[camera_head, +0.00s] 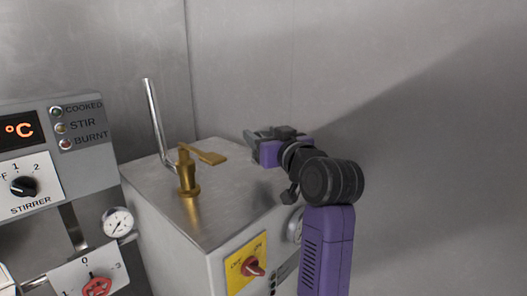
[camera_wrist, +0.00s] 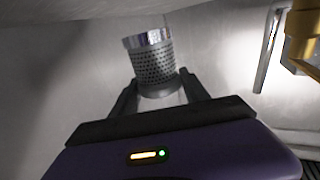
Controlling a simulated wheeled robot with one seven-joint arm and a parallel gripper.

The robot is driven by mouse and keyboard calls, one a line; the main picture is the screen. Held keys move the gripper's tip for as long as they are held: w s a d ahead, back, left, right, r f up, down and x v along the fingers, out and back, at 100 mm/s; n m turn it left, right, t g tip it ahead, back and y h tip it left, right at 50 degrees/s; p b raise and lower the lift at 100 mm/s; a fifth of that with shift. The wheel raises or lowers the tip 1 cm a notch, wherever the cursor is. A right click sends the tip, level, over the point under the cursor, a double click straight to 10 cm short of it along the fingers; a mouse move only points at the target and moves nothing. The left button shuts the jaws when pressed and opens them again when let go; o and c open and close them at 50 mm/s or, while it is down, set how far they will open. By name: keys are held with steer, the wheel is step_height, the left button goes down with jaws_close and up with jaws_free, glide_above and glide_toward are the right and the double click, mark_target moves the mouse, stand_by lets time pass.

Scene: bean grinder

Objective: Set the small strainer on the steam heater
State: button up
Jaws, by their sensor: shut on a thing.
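The small strainer (camera_wrist: 155,66) is a perforated metal cup with a shiny rim, held between the fingers of my gripper (camera_wrist: 156,90) in the wrist view. My gripper (camera_head: 252,137) also shows in the head view, above the right back part of the steam heater (camera_head: 215,205), a metal box with a brass valve (camera_head: 187,172) and a bent steel pipe (camera_head: 155,115) on top. The strainer cannot be made out clearly in the head view. I cannot tell how high it is above the heater top.
The brass valve also shows at the right of the wrist view (camera_wrist: 303,35), with its handle towards my gripper's side. The stirrer panel (camera_head: 60,150) stands to the left. A yellow on/off switch (camera_head: 247,264) is on the heater's front. Bare metal walls stand close behind.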

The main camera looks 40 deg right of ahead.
steer(key=shift+f, duration=1.85)
steer(key=shift+f, duration=0.2)
steer(key=o, duration=1.4)
